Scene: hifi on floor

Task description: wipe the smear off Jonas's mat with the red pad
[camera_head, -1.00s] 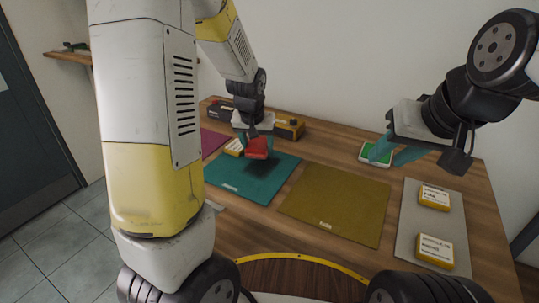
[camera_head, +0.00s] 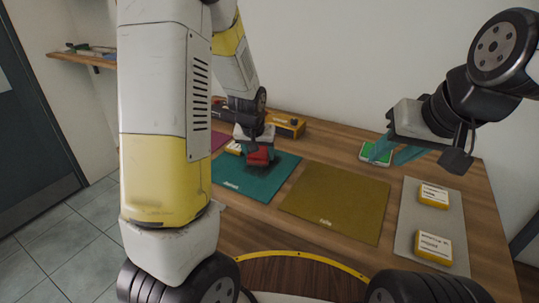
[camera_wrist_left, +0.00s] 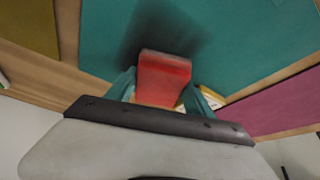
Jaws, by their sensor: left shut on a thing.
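My left gripper (camera_head: 258,150) is shut on the red pad (camera_head: 260,157), over the far part of the teal mat (camera_head: 245,186). In the left wrist view the red pad (camera_wrist_left: 163,78) sits between the teal fingers. A dark, blurred patch (camera_wrist_left: 150,30) shows on the teal mat beside the pad; some of it may be shadow. The pad is at or just above the mat; I cannot tell if it touches. The mat's label is too small to read surely. My right gripper (camera_head: 394,152) is open and empty, above the table's far right.
An olive mat (camera_head: 335,200) lies right of the teal one, and a grey mat (camera_head: 408,225) holds two yellow-and-white labelled blocks (camera_head: 434,195). A magenta mat (camera_head: 219,139) lies at left. A green-topped white item (camera_head: 368,152) is near my right gripper. A yellow box (camera_head: 291,128) stands behind.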

